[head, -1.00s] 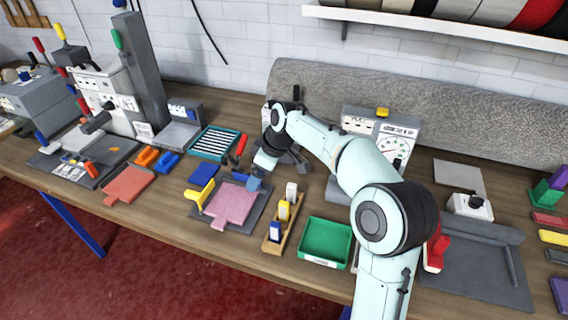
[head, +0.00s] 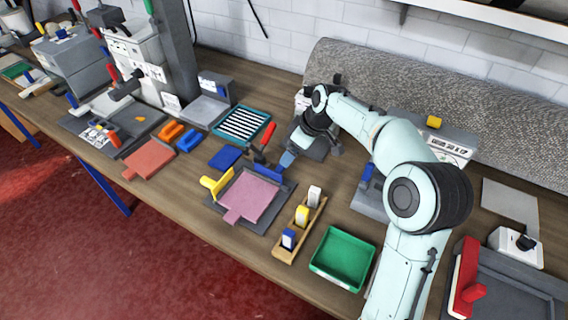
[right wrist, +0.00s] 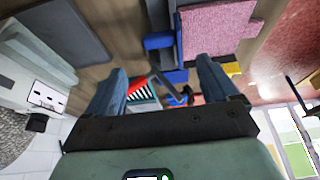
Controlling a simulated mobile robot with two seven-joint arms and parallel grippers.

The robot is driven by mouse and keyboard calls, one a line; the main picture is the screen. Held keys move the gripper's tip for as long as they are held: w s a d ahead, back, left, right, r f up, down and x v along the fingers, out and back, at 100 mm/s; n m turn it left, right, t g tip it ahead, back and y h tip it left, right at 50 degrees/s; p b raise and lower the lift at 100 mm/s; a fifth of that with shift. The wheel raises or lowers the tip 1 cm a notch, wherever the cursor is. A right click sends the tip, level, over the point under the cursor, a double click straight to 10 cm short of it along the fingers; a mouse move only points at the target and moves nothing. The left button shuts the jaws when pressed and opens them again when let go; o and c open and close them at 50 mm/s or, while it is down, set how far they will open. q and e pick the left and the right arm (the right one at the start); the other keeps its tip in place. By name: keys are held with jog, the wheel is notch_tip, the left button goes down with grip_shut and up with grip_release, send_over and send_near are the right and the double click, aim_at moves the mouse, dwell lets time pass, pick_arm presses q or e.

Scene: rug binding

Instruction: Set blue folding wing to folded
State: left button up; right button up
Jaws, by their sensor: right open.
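The blue folding wing (head: 268,172) sits at the far right edge of a pink pad (head: 250,193) on a grey plate. It looks raised rather than lying over the pad, but its exact angle is unclear. In the right wrist view the blue wing (right wrist: 158,42) shows beside the pink pad (right wrist: 215,28). A yellow wing (head: 217,182) stands at the pad's left side. My right gripper (head: 288,158) is just behind and to the right of the blue wing. Its fingers are apart with nothing held between them in the right wrist view (right wrist: 165,84). My left gripper is out of view.
A wooden rack (head: 298,232) with several coloured blocks and a green tray (head: 343,258) stand right of the pad. A red-handled tool (head: 266,137) rises behind the wing, near my gripper. A blue flat piece (head: 225,157) and a striped teal tray (head: 241,124) lie behind the pad.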

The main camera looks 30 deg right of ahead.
aim_at(277, 169)
jog(key=x, duration=1)
jog(key=shift+f, duration=0.1)
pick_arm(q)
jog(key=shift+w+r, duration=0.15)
